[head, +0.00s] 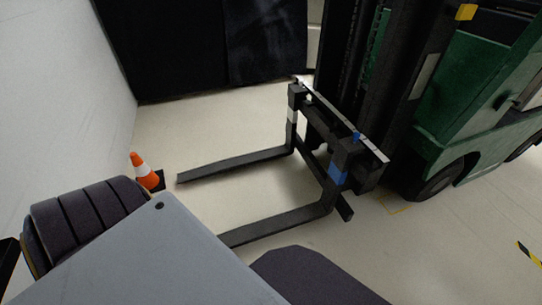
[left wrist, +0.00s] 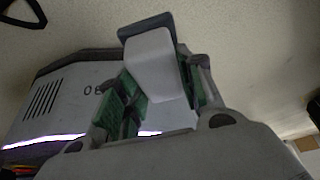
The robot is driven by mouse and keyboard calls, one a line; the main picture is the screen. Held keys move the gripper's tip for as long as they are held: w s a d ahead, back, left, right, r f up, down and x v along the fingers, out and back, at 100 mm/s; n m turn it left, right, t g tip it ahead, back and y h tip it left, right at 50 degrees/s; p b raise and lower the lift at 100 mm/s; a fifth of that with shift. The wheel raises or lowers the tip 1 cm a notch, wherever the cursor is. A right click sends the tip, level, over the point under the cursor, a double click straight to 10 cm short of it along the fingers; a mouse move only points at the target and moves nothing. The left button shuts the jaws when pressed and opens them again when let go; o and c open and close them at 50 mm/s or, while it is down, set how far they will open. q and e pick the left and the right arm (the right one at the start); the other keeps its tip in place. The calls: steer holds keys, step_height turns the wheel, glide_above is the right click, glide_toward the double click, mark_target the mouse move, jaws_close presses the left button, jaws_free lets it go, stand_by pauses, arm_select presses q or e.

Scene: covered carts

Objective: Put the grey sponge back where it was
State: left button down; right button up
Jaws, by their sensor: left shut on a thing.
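My left gripper (left wrist: 158,92) shows in the left wrist view, with green pads on its fingers. It is shut on a pale grey block with a darker grey end, which looks like the grey sponge (left wrist: 152,58). The sponge sticks out beyond the fingers, and its lower part is hidden between them. The sponge is not visible in the head view, and neither gripper can be made out there. No place that the sponge came from can be recognised in these views.
In the head view a green forklift (head: 455,130) stands at the right, its dark forks (head: 240,163) low over the pale floor (head: 215,125). An orange and white cone (head: 144,171) stands left of the forks. A black curtain (head: 200,45) hangs behind, beside a white wall (head: 55,90).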

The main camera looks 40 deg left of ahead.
arm_select(q)
steer(key=w+d+r+n+t+y, duration=0.1)
steer(key=w+d+r+n, duration=0.3)
steer(key=w+r, duration=1.2)
steer(key=w+d+r+n+t+y, duration=0.1)
steer(key=w+d+r+n, duration=0.4)
steer(key=w+r, duration=1.1)
steer(key=w+d+r+n+y, duration=0.2)
steer(key=w+d+r+n, duration=0.2)
steer(key=w+d+r, duration=0.5)
steer(key=w+r, duration=0.7)
steer(key=w, duration=0.3)
steer(key=shift+w+t, duration=0.15)
steer(key=shift+t, duration=0.25)
steer(key=shift+s+a+f+n, duration=0.25)
steer(key=shift+a+f, duration=0.05)
steer(key=shift+a, duration=0.35)
steer(key=shift+s+a+f+n, duration=0.2)
steer(key=shift+a+f+n, duration=0.05)
steer(key=shift+a, duration=0.4)
